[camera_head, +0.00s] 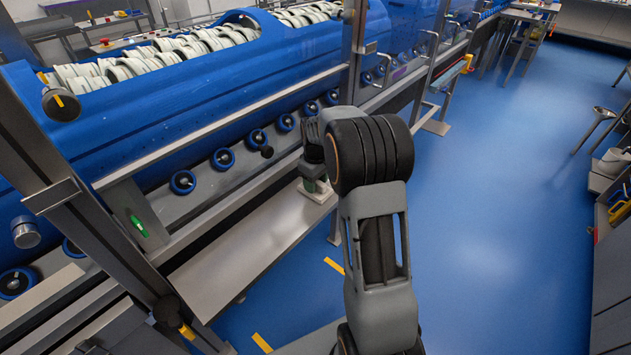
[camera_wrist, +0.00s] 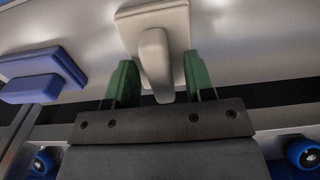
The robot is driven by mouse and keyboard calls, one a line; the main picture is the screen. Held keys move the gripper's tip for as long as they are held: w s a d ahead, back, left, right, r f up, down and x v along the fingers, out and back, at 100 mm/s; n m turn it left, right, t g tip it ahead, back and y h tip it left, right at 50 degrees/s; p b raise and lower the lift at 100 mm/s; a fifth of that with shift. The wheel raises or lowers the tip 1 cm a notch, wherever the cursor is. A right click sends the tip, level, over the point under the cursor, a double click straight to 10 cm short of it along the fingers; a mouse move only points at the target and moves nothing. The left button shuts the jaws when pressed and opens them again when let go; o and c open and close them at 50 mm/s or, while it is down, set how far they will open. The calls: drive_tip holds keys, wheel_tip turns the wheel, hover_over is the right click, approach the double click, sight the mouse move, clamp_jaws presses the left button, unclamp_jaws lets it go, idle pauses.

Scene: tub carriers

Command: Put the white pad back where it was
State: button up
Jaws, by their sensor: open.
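The white pad (camera_wrist: 178,20) has a flat base and a raised handle, seen in the wrist view. In the head view its pale edge (camera_head: 312,195) shows at the end of the long grey ledge (camera_head: 235,258), partly hidden by my arm. My gripper (camera_wrist: 158,70) has green fingers, one on each side of the pad's handle, with gaps visible on both sides. The gripper is open. In the head view my gripper (camera_head: 315,184) is low over the pad, mostly hidden by the wrist.
A blue pad (camera_wrist: 45,72) lies left of the white pad in the wrist view. The blue machine (camera_head: 190,80) with its row of blue-rimmed rollers (camera_head: 222,159) stands behind the ledge. A metal post (camera_head: 355,60) rises near my arm. Blue floor (camera_head: 500,200) at right is clear.

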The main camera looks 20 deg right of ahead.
wheel_tip(320, 180, up, 11)
drive_tip(key=p, duration=0.2)
drive_tip(key=s+a+m+t, duration=0.1)
drive_tip(key=s+a, duration=0.4)
drive_tip(key=s, duration=0.5)
drive_tip(key=s+a+m+t, duration=0.2)
drive_tip(key=s+a+m, duration=0.2)
drive_tip(key=s, duration=0.7)
drive_tip(key=shift+s+a+f, duration=0.15)
drive_tip(key=shift+s+a, duration=0.15)
drive_tip(key=shift+a, duration=0.4)
